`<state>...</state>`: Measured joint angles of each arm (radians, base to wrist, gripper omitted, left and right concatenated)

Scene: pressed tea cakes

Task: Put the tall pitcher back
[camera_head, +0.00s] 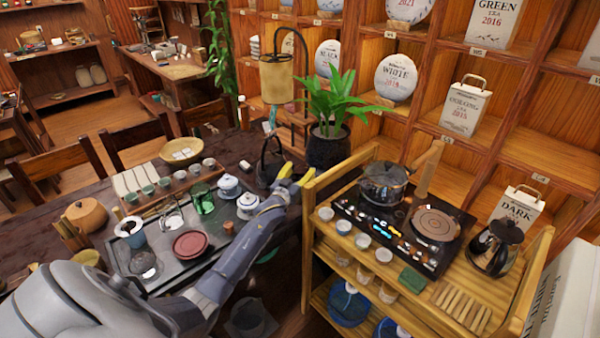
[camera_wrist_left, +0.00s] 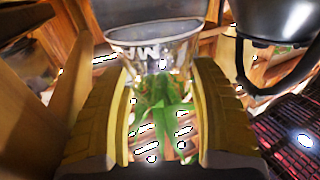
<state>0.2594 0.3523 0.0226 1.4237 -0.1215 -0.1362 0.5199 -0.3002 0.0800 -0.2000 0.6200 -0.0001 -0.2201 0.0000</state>
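My left gripper (camera_head: 297,174) reaches up between the tea table and the wooden cart, beside the cart's back left post. In the left wrist view its two yellow fingers (camera_wrist_left: 162,110) stand apart with a clear glass vessel, apparently the tall pitcher (camera_wrist_left: 155,42), between them. Its rim and flared upper wall show above the fingers, and the plant shows through it. The fingers seem to press on its sides. In the head view the glass is hardly visible. My right gripper is in neither view.
The cart (camera_head: 313,240) carries a glass kettle (camera_head: 385,183), a round burner plate (camera_head: 436,223), small cups and a dark glass pot (camera_head: 495,247). The tea tray (camera_head: 166,281) holds a green glass (camera_head: 203,199) and lidded white pots. A potted plant (camera_head: 328,150) stands behind the gripper.

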